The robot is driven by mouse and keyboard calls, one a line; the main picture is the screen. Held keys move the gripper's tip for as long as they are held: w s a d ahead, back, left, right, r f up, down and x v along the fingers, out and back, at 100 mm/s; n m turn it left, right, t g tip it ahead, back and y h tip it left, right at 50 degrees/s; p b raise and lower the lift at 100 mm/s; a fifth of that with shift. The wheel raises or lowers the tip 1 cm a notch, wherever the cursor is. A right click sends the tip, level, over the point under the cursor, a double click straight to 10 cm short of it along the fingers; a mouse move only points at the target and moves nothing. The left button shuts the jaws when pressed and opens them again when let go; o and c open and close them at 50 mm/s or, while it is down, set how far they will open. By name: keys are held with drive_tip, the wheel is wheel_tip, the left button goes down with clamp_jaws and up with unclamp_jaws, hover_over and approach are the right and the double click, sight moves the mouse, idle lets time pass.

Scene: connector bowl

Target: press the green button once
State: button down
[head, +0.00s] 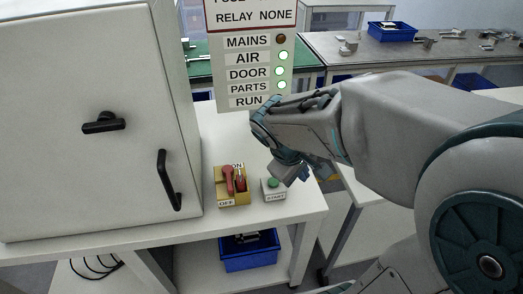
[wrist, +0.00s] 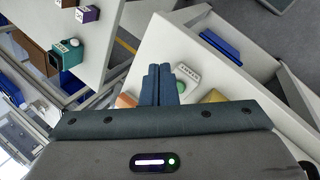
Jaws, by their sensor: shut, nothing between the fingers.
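The green button (head: 273,182) sits on a small pale box labelled START near the front right of the white bench. In the wrist view the two dark blue fingers (wrist: 159,84) are shut together and empty. I cannot tell how high the fingertips are above the bench, and no contact with the button shows.
A yellow box with a red ON/OFF switch (head: 233,184) stands left of the button. A white cabinet (head: 90,120) fills the left. The sign panel (head: 247,60) shows MAINS dark; AIR, DOOR and PARTS lit green; RUN's lamp is hidden. A blue bin (head: 249,253) sits below.

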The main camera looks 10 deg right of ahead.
drive_tip(key=w+f+n+t+h, duration=0.1)
drive_tip(key=w+f+n+h, duration=0.1)
drive_tip(key=w+n, duration=0.3)
drive_tip(key=n+t+h, duration=0.1)
drive_tip(key=n+t, duration=0.1)
drive_tip(key=n, duration=0.3)
hover_over(271, 183)
wheel_tip(271, 183, down, 3)
drive_tip(key=shift+f+b, duration=0.1)
drive_tip(key=shift+b, duration=0.2)
wheel_tip(271, 183, down, 9)
drive_tip(key=b, duration=0.7)
drive_tip(key=shift+r, duration=0.2)
idle(0.7)
drive_tip(key=shift+f+b, duration=0.4)
drive_tip(key=shift+b, duration=0.2)
